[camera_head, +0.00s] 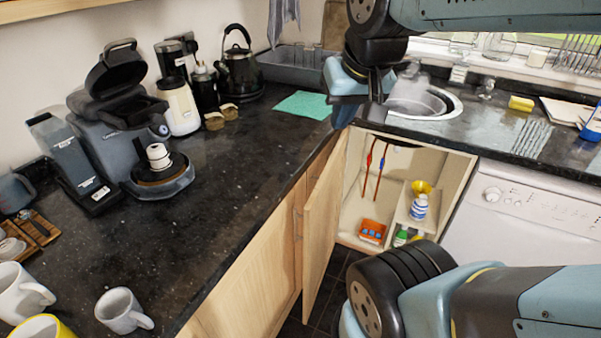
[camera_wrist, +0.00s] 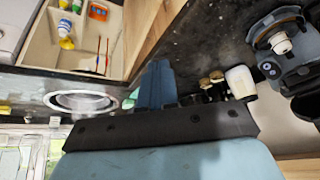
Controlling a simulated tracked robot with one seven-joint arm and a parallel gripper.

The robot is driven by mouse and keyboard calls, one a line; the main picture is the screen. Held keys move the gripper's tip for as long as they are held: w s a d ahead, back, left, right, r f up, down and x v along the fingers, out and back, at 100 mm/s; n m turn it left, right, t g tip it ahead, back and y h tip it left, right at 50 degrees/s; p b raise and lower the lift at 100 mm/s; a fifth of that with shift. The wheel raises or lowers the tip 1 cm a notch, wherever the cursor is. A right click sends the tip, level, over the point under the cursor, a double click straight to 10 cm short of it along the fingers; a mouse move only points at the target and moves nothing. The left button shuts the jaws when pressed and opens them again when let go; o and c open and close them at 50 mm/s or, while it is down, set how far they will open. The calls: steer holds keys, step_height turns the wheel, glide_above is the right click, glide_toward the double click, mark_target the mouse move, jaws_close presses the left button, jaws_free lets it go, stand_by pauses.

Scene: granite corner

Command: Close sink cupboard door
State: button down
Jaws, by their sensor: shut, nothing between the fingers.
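The sink cupboard door (camera_head: 321,222) is light wood and stands wide open, swung out to the left of the cupboard opening. The cupboard interior (camera_head: 352,203) is exposed, with bottles, a red box and hanging red and blue tools inside. In the wrist view the cupboard (camera_wrist: 88,52) appears upside down at the upper left, and the door (camera_wrist: 142,28) at its right. My gripper (camera_head: 347,108) is over the counter corner, above and apart from the door's top edge. In the wrist view my gripper (camera_wrist: 155,88) is shut and empty.
The black counter (camera_head: 215,180) runs along the left, holding a coffee machine (camera_head: 130,130), kettle (camera_head: 240,65) and mugs (camera_head: 122,310). The sink (camera_head: 420,103) lies behind the cupboard's top edge. A white dishwasher (camera_head: 515,220) stands right of the cupboard. Dark floor shows below the door.

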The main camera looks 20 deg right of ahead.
steer(key=w+a+f+m+g+h, duration=0.1)
steer(key=w+f+m+g, duration=0.1)
steer(key=w+f+m, duration=0.4)
steer(key=w+a+f+m+g+h, duration=0.1)
steer(key=w+f+m+g, duration=0.2)
steer(key=w+f+m, duration=0.3)
steer(key=w+a+f+m+g+h, duration=0.1)
steer(key=w+f+m+g, duration=0.1)
steer(key=w+f+m, duration=0.4)
steer(key=shift+w+m+g, duration=0.2)
steer(key=shift+w+m, duration=0.05)
steer(key=shift+m, duration=1.15)
steer(key=shift+w+m+g, duration=0.2)
steer(key=shift+w+m, duration=0.05)
steer(key=shift+m, duration=1.15)
steer(key=shift+w+a+f+m+h, duration=0.2)
steer(key=shift+f+m+h, duration=0.15)
steer(key=shift+m, duration=0.15)
steer(key=shift+d+f, duration=0.2)
steer(key=shift+f, duration=0.25)
steer(key=x, duration=0.9)
steer(key=shift+s, duration=0.15)
